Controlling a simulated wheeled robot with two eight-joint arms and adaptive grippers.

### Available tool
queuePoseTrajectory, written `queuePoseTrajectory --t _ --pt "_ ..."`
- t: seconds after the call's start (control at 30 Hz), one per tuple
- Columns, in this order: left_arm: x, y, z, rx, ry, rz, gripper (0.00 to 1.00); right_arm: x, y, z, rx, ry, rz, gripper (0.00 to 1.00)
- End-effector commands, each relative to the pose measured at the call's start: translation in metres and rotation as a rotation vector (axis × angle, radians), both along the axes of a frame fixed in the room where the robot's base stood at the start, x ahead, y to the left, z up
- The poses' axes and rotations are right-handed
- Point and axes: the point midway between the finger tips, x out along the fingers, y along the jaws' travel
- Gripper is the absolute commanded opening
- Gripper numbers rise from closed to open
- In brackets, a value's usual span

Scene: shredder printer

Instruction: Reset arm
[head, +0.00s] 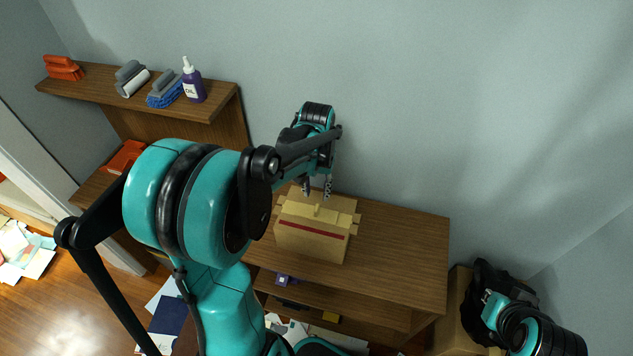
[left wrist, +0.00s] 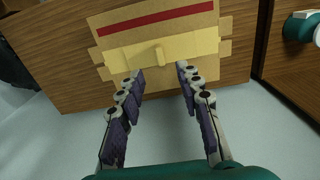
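My left arm reaches in across the middle of the head view, and its left gripper (head: 317,187) hangs above the cabinet top. In the left wrist view the left gripper (left wrist: 160,85) has its two fingers apart with nothing between them. A cardboard box (head: 311,238) with a red stripe and yellowish top flaps stands on the cabinet, just below and beyond the fingers; it also shows in the left wrist view (left wrist: 160,30). My right arm shows at the lower right of the head view, and the state of its dark gripper (head: 487,285) is unclear.
The wooden cabinet (head: 400,250) has free room right of the box. A cardboard carton (head: 455,315) stands at lower right. Papers (head: 25,250) litter the floor.

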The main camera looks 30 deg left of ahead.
Motion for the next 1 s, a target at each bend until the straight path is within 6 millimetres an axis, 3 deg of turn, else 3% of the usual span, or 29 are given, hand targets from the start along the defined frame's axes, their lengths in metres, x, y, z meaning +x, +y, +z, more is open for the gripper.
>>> queuePoseTrajectory --t 0.2,0.57,0.77,1.0 --pt "0.0 0.0 0.032 0.0 0.0 0.0 0.35 0.0 0.0 0.0 0.0 0.0 0.0 0.0" --pt "-0.002 -0.002 0.04 0.002 -0.007 -0.003 0.35 0.0 0.0 -0.001 0.0 0.0 0.0 0.0" --pt "-0.023 -0.027 0.05 0.025 -0.114 -0.048 0.35 0.0 0.0 -0.011 0.0 0.0 0.0 0.0" --pt "-0.068 -0.07 0.053 0.06 -0.352 -0.14 0.35 0.0 0.0 -0.027 0.0 0.0 0.0 0.0"
